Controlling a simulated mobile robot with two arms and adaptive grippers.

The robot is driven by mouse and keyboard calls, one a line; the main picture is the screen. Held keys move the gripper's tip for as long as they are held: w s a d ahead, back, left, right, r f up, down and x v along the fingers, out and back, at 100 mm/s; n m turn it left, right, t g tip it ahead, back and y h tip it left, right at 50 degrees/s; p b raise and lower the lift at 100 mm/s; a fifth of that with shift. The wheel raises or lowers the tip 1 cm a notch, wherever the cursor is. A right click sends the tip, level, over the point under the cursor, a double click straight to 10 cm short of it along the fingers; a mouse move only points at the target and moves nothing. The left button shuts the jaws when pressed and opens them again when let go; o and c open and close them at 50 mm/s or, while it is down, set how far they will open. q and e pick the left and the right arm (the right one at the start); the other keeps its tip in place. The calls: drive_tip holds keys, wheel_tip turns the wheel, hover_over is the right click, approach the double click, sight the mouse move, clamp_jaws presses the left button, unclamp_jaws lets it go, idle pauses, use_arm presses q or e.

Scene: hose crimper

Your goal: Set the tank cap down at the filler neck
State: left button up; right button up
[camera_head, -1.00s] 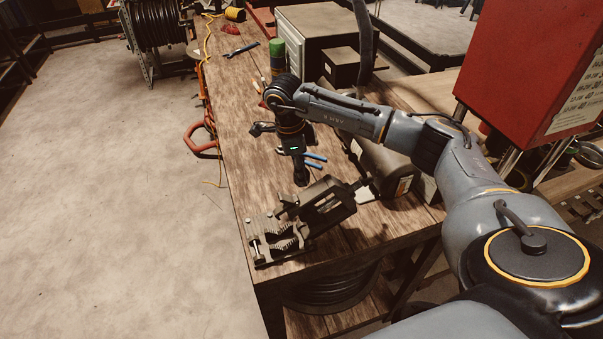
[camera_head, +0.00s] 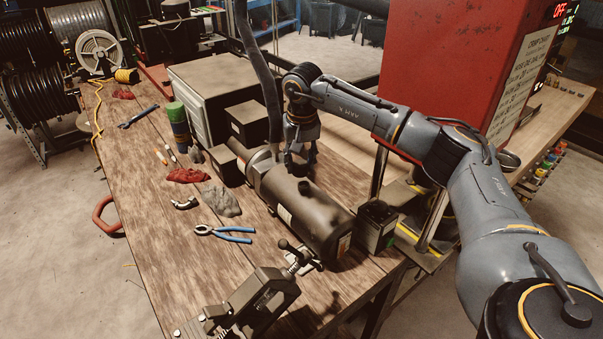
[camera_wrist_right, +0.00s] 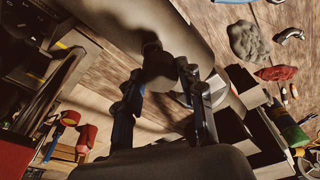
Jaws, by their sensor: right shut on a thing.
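The tank (camera_head: 312,215) is a dark horizontal cylinder lying on the workbench; it also shows in the wrist view (camera_wrist_right: 185,28). A short dark stub on its top, apparently the filler neck (camera_head: 304,187), stands just in front of my right gripper (camera_head: 299,166). My right gripper points down over the tank's top. In the wrist view its fingers (camera_wrist_right: 163,78) are shut on a small dark thing, apparently the tank cap (camera_wrist_right: 160,67). The cap is mostly hidden by the fingers in the head view. I cannot tell whether it touches the tank. My left gripper is not in view.
A dark vise (camera_head: 262,298) stands at the front of the bench. Blue-handled pliers (camera_head: 225,233), a grey rag (camera_head: 221,201) and a red rag (camera_head: 187,175) lie left of the tank. A thick hose (camera_head: 262,85) rises behind it. A red machine (camera_head: 450,80) stands right.

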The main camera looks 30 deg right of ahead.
sight(304, 174)
drive_tip(key=shift+w+d+r+n, duration=0.1)
drive_tip(key=shift+d+r+n, duration=0.2)
drive_tip(key=shift+d, duration=0.1)
drive_tip(key=shift+d+r, duration=0.1)
drive_tip(key=shift+d, duration=0.15)
drive_tip(key=shift+s+a, duration=0.1)
drive_tip(key=shift+s, duration=0.1)
wheel_tip(304, 174, down, 5)
drive_tip(key=b, duration=0.3)
drive_tip(key=shift+w+f+b, duration=0.1)
drive_tip(key=shift+f+b, duration=0.25)
drive_tip(key=shift+f, duration=0.25)
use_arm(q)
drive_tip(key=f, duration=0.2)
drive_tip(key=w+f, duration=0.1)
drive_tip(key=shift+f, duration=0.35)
use_arm(e)
drive_tip(key=shift+r, duration=0.1)
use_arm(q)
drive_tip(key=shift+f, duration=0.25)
use_arm(e)
drive_tip(key=shift+f, duration=0.4)
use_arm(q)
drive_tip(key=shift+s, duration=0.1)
use_arm(e)
drive_tip(key=o, duration=1.1)
